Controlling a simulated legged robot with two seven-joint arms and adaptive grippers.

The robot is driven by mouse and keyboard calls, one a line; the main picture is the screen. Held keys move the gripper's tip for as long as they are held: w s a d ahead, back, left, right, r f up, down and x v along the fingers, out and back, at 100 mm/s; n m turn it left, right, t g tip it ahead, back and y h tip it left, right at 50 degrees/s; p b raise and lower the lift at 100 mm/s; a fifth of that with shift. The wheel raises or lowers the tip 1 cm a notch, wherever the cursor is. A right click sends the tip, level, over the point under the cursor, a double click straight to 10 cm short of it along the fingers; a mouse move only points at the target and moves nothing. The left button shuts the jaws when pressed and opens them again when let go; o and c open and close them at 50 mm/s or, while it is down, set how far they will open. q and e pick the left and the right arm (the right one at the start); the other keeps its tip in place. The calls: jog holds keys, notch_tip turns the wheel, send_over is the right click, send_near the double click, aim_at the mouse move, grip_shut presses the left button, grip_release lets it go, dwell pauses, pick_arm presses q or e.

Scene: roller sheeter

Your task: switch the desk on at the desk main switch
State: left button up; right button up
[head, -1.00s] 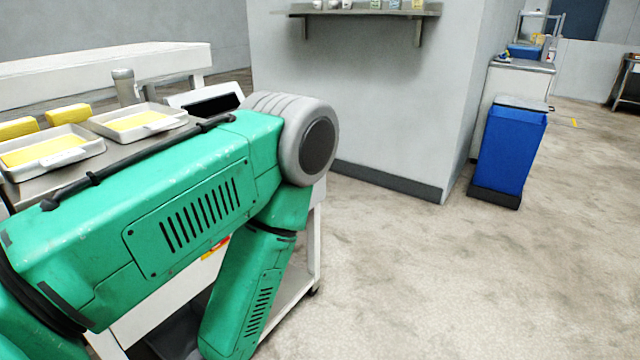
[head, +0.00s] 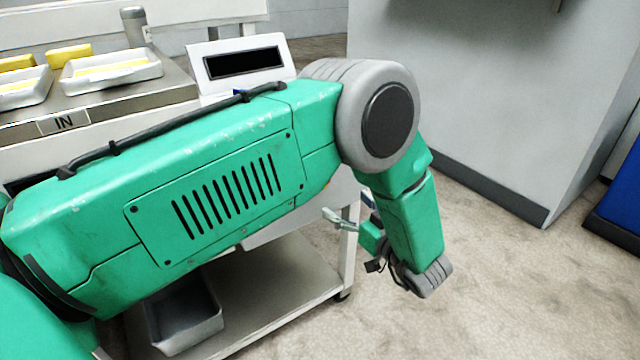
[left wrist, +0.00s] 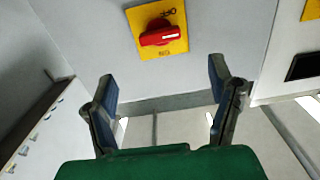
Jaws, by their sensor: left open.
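The switch, a red rotary knob (left wrist: 161,35) on a yellow plate (left wrist: 176,48), is on a grey panel near the top middle of the left wrist view. Its handle lies roughly crosswise, with a pale mark on it. My left gripper (left wrist: 161,72) is open and empty, its two fingers apart below the plate and not touching the knob. In the head view the left gripper (head: 350,210) is small and partly behind my forearm, beside the white desk's right end. The switch is hidden in the head view. My right gripper is not in view.
A white console with a dark screen (head: 243,63) stands behind my upper arm. Trays with yellow slabs (head: 112,70) lie at left. A grey bin (head: 185,316) sits on the lower shelf (head: 265,300). A grey wall block (head: 480,110) is at right; the floor before it is clear.

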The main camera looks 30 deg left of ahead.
pick_arm(q)
jog(key=b+x, duration=0.2)
jog(key=x, duration=0.9)
jog(key=shift+r, duration=0.1)
jog(key=shift+w+a, duration=0.1)
jog(key=shift+a, duration=0.25)
jog(key=shift+d, duration=0.1)
jog(key=c, duration=1.2)
